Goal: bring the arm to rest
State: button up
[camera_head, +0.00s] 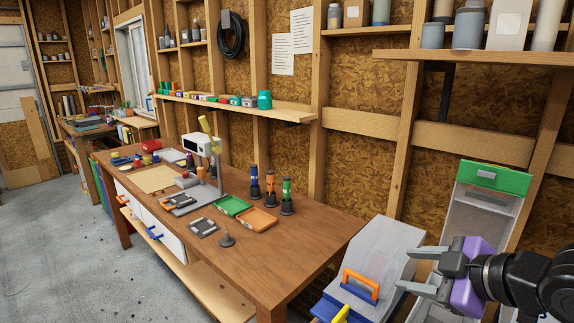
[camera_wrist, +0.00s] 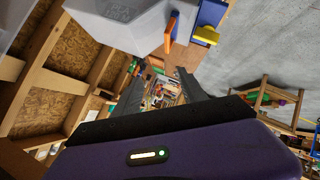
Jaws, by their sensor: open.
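My gripper (camera_head: 418,270) is at the lower right in the head view, with its two grey fingers apart and pointing left. Nothing is between the fingers. The purple gripper body (camera_head: 473,276) and my black arm come in from the right edge. The gripper is in front of a grey bin with an orange handle (camera_head: 361,284) and right of the workbench. In the wrist view the gripper (camera_wrist: 158,92) shows as two dark fingers spread on either side, with the distant bench between them.
A wooden workbench (camera_head: 320,236) holds a small printer (camera_head: 196,144), green and orange trays (camera_head: 257,219) and several dark-based bottles. A green-topped cabinet (camera_head: 494,176) stands behind my arm. A shelf (camera_head: 470,57) overhangs at upper right. Concrete floor (camera_head: 60,240) is open at left.

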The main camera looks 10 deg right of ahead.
jog(key=w+a+r+m+t, duration=0.2)
jog(key=a+r+m+t, duration=0.2)
jog(key=r+m+t, duration=0.7)
jog(key=s+a+f+g+h, duration=0.1)
jog(key=s+a+f+g, duration=0.1)
jog(key=s+f, duration=0.7)
jog(key=s+a+f+g+h, duration=0.1)
jog(key=s+f, duration=0.7)
jog(key=s, duration=0.8)
jog(key=s+a+f+g+h, duration=0.1)
jog(key=s+a+f+g, duration=0.3)
jog(key=s+f, duration=0.5)
jog(key=s, duration=0.4)
jog(key=shift+s+f+m, duration=0.3)
jog(key=shift+s+m, duration=0.05)
jog(key=shift+m, duration=0.05)
